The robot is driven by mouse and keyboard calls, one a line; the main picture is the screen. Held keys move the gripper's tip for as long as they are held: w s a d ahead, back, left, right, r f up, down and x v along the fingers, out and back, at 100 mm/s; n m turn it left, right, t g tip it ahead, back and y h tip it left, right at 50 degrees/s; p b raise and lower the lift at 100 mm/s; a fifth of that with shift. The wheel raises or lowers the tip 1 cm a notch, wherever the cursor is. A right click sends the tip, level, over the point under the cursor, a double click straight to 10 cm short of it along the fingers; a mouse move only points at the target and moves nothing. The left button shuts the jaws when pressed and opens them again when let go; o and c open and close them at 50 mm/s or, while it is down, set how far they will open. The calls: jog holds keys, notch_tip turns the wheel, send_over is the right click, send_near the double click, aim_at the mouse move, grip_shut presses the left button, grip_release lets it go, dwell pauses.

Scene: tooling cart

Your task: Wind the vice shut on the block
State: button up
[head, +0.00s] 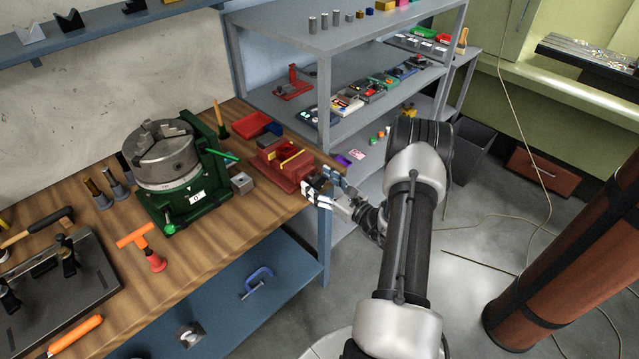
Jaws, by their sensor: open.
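The red vice (272,163) sits on the wooden bench near its right front corner. A narrow yellow piece (292,158) lies across its top at the jaws; I cannot tell whether it is the block or part of the vice. My gripper (318,186) is open at the front end of the vice, just past the bench edge. Its fingers overlap the vice's front end in the picture, and I cannot tell whether they touch it. The vice's handle is not clearly visible. A small grey block (241,183) stands on the bench left of the vice.
A green rotary table with a grey chuck (163,155) stands left of the vice, its green handle pointing towards it. A red tray (254,124) lies behind the vice. Grey shelving (350,119) stands close behind my gripper.

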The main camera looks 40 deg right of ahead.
jog(key=shift+c, duration=0.4)
jog(key=c, duration=1)
jog(key=m, duration=0.3)
jog(key=shift+d+m, duration=0.15)
jog(key=shift+m, duration=0.15)
jog(key=shift+d+f+m+p, duration=0.15)
jog(key=shift+m+p, duration=0.25)
jog(key=shift+m, duration=1.6)
jog(key=o, duration=1.1)
